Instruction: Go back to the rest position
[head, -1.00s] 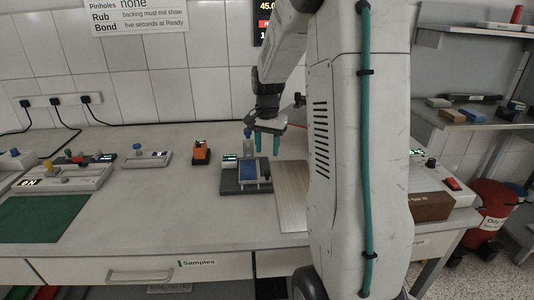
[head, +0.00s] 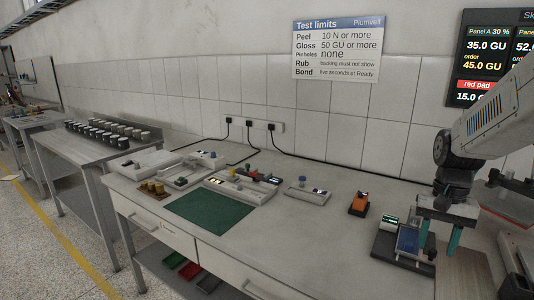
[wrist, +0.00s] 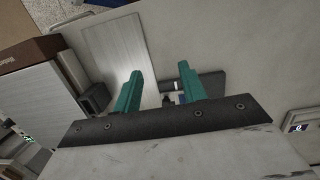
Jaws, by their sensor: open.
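My gripper (head: 437,236) hangs over the right part of the bench in the head view, with its two teal fingers apart and nothing between them. In the wrist view the gripper (wrist: 163,90) also shows open and empty. Below and beside it stands a dark device (head: 387,247) with a blue panel (head: 408,240) and a small lit display. A pale board (head: 462,272) lies to the right of the device; it also shows in the wrist view (wrist: 117,50).
An orange device (head: 359,204), a small device with a blue knob (head: 306,192) and a green mat (head: 210,211) are on the bench to the left. A side table with several dark jars (head: 110,133) stands farther left.

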